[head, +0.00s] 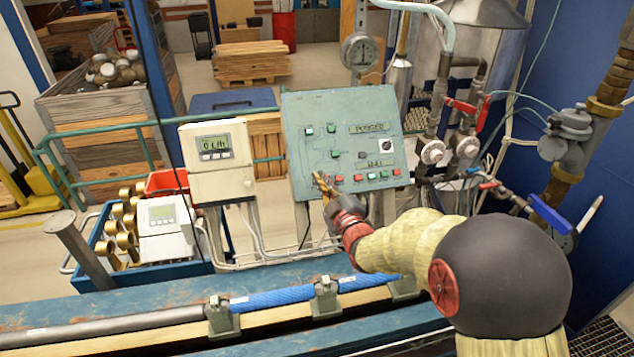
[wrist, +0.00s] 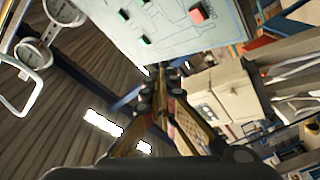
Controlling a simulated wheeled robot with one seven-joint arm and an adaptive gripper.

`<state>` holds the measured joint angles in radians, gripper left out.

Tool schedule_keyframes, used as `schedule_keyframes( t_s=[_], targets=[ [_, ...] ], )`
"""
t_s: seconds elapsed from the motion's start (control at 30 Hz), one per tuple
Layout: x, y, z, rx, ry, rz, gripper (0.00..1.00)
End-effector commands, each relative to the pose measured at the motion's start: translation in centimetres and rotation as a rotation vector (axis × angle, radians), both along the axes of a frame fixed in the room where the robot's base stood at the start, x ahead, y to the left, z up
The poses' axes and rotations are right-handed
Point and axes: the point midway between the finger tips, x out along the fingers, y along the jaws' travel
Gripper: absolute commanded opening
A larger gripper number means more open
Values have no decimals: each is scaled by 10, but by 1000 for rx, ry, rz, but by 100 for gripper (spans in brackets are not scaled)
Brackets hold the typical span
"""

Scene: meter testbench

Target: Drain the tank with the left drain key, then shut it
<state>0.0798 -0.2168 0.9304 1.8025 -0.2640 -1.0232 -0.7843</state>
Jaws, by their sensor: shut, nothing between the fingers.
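The grey-green control panel (head: 345,110) stands upright behind the bench, with green keys (head: 331,127) and a lower row of red keys (head: 357,177). I cannot tell from the lettering which key is the left drain key. My gripper (head: 319,179) is shut and empty at the panel's lower left, just left of the leftmost visible red key (head: 338,180). It hides part of that corner, and I cannot tell whether it touches. In the wrist view my gripper's fingers (wrist: 160,82) meet below the panel (wrist: 150,22), which shows a red key (wrist: 198,14).
A white meter box (head: 217,160) left of the panel reads what looks like 0 L/h. A round gauge (head: 361,52) stands above the panel. Pipes and red-handled valves (head: 462,106) crowd the right. A pipe with blue sections (head: 272,299) lies along the bench in front.

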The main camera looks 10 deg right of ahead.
Motion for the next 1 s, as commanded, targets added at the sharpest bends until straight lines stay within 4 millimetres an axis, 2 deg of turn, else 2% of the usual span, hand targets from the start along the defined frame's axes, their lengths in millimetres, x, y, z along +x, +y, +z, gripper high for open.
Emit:
schedule_keyframes(
  t_s=[0.37,0.87,1.0],
  targets=[
    [7,0,-7,2,3,0,0],
    [53,0,-51,1,2,0,0],
    [61,0,-57,2,0,0,0]
  ],
)
